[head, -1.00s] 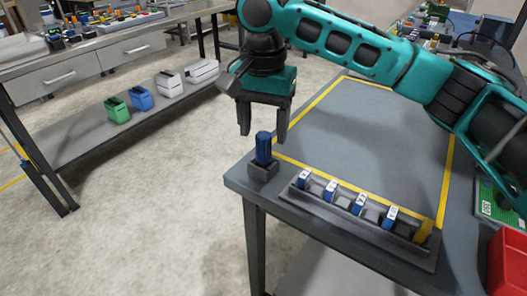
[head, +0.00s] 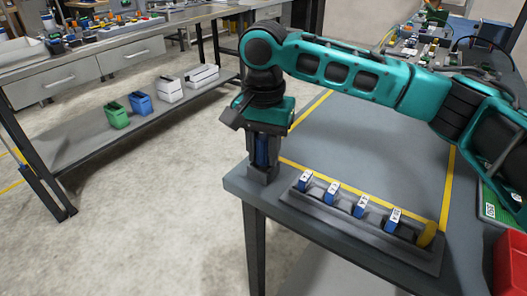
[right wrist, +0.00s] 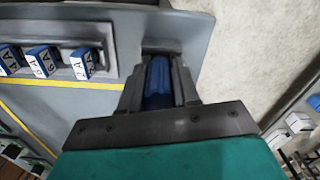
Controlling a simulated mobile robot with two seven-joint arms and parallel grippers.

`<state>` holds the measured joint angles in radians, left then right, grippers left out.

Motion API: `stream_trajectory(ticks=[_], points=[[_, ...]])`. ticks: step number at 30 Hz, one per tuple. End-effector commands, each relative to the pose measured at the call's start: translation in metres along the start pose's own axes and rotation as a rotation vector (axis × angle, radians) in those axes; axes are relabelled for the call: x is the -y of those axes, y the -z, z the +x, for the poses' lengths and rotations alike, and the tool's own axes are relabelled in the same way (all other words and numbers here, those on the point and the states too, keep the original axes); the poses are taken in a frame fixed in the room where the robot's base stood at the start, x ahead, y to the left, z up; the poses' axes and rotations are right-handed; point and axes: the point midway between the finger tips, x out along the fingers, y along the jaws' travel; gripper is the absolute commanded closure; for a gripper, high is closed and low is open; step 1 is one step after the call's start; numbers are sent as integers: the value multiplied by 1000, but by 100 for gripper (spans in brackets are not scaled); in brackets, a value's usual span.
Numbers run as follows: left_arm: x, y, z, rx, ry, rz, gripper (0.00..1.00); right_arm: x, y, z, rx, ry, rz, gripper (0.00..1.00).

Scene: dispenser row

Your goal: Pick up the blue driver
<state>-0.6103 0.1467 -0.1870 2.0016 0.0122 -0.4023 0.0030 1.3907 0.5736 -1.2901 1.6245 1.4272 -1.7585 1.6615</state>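The blue driver (head: 262,152) stands upright in a small dark holder (head: 262,173) at the near left corner of the grey table. My right gripper (head: 263,160) points down over it, with one finger on each side of the blue handle. The fingers are closer together than before and appear shut on the handle. In the right wrist view the blue driver (right wrist: 159,78) shows between the two fingers of the right gripper (right wrist: 159,85), with its lower part hidden. My left gripper is not in view.
A dark rack (head: 350,228) with several blue-and-white labelled dispensers runs along the table's near edge, right of the driver. A yellow piece (head: 428,234) sits at its right end. A red bin (head: 509,262) is at far right. The table (head: 370,140) behind is clear.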

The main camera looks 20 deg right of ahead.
Motion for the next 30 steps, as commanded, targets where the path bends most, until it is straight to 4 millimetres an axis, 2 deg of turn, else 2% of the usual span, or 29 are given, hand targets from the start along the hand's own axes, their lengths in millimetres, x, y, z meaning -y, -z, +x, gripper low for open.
stream_trajectory(ticks=[1,9,20,26,30], points=[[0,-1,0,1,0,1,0,0,0,0,0,0,0,74],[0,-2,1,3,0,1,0,0,0,0,0,0,0,100],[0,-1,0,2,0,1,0,0,0,-6,-1,1,0,100],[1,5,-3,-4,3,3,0,1,0,-31,-2,3,1,100],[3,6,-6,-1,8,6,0,1,0,-64,-1,4,0,100]])
